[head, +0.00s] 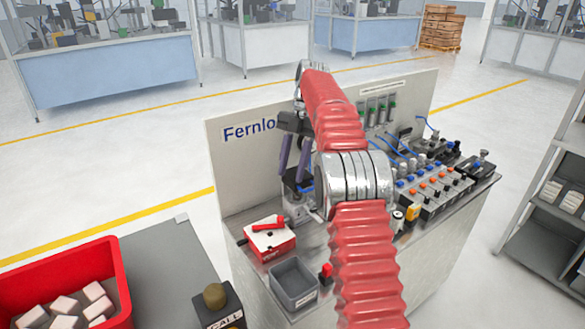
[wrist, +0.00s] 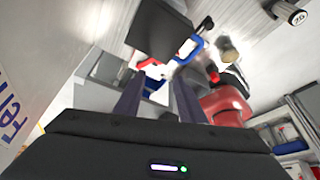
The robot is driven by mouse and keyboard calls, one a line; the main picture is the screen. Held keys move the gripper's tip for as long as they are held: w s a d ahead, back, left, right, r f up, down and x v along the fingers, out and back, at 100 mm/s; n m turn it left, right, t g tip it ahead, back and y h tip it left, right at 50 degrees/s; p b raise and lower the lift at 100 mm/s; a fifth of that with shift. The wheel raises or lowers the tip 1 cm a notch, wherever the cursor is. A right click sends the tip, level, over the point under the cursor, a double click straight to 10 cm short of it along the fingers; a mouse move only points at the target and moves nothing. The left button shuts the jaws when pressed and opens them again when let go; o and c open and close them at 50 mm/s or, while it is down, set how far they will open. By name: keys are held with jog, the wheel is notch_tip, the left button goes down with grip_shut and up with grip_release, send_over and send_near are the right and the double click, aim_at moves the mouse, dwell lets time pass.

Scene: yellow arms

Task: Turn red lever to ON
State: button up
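The red lever (head: 268,223) sits on top of a red and white box (head: 270,242) at the left front of the workbench in the head view. The lever lies nearly flat across the box's white top. Any ON or OFF marking is too small to read. My gripper (head: 291,174) hangs above the bench, behind and a little right of the box, apart from the lever. Its two dark fingers stand apart with nothing visibly held. In the wrist view the fingers (wrist: 156,84) also show a gap, with blurred blue and red parts beyond them. I cannot identify the lever there.
A grey bin (head: 293,284) and a small red-topped part (head: 326,272) stand in front of the box. Blue-and-grey equipment (head: 297,205) stands below my gripper. A white back panel (head: 240,165) rises behind. Several valves (head: 430,190) fill the bench's right side.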

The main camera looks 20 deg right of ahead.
jog(key=shift+c, duration=0.4)
jog(key=shift+s+a+r, duration=0.1)
jog(key=shift+s+r, duration=0.05)
jog(key=shift+r, duration=0.1)
jog(key=shift+c, duration=1.4)
jog(key=s+a+r+m, duration=0.1)
jog(key=r+m, duration=0.1)
jog(key=s+a+r+m+t, duration=0.1)
jog(key=s+r+m, duration=0.1)
jog(key=s+a+r+m+h, duration=0.1)
jog(key=s+a+r+m, duration=0.1)
jog(key=shift+s+t, duration=0.15)
jog(key=shift+t, duration=0.25)
grip_shut()
jog(key=s+a+m+t+h, duration=0.1)
jog(key=s+a+m+t, duration=0.15)
jog(key=s+m, duration=0.55)
jog(key=s+a+m+t+h, duration=0.1)
jog(key=s+a+m+t, duration=0.2)
jog(key=s, duration=0.8)
jog(key=s+a+f+m, duration=0.1)
jog(key=s+f+m, duration=0.6)
jog(key=s, duration=0.4)
jog(key=shift+a+m+t+h, duration=0.2)
jog(key=shift+m+t+h, duration=0.1)
jog(key=shift+m+t, duration=0.25)
